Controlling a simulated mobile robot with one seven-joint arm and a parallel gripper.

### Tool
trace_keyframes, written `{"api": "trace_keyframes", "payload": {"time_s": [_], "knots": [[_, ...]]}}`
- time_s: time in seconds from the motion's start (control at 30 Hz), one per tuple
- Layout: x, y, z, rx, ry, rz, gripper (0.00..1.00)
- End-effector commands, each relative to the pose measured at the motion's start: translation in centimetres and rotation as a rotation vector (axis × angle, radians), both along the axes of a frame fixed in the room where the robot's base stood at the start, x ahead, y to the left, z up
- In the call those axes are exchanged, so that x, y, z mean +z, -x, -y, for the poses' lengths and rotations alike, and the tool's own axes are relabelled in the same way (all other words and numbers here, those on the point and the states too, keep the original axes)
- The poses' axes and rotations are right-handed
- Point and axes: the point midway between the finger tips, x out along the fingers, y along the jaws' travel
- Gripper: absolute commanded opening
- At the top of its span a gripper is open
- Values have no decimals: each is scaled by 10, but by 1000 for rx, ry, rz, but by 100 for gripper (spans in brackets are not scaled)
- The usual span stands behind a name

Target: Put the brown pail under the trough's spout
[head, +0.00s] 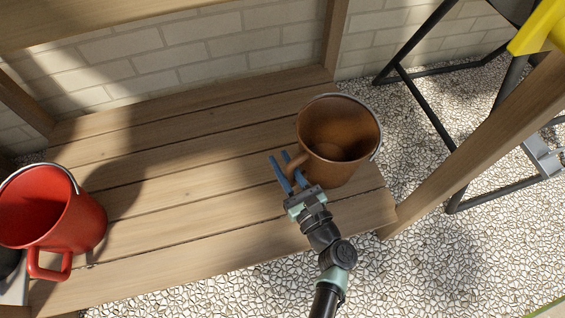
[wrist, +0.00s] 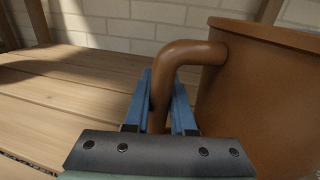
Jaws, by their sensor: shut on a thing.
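The brown pail (head: 352,125) stands upright at the right end of the wooden shelf (head: 165,205), its open top up and a thin metal bail along its rim. My gripper (head: 282,166) is at the pail's left front, with its blue fingers at the handle. In the wrist view the brown handle (wrist: 187,52) passes between my blue fingers (wrist: 168,100), which are shut on it. The pail's wall (wrist: 260,95) fills the right of that view. I cannot tell whether the pail's base touches the boards. No spout can be made out.
A red pail (head: 62,218) stands at the shelf's left end. A wooden post (head: 480,150) rises at the right. Beyond it is a dark metal frame (head: 425,110) with a yellow part (head: 540,28) above. Pale gravel (head: 440,265) covers the ground. The shelf's middle is clear.

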Motion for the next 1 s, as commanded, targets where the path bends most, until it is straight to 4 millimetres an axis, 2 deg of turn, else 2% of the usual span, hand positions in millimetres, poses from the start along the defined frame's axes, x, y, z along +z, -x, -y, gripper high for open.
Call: {"api": "trace_keyframes", "payload": {"time_s": [0.03, 0.07, 0.2, 0.23, 0.53, 0.63, 0.77, 1.0], "knots": [[0, 0, 0, 1, 2, 3, 0], [-2, 0, 0, 0, 0, 0, 25], [-1, 0, 0, 0, 0, 0, 50], [-1, 0, 0, 0, 0, 0, 53], [1, 0, 0, 0, 0, 0, 53], [2, 6, 4, -2, 0, -2, 53], [5, 26, 15, -4, -1, -5, 53], [5, 71, 40, -4, -1, -4, 53]]}}
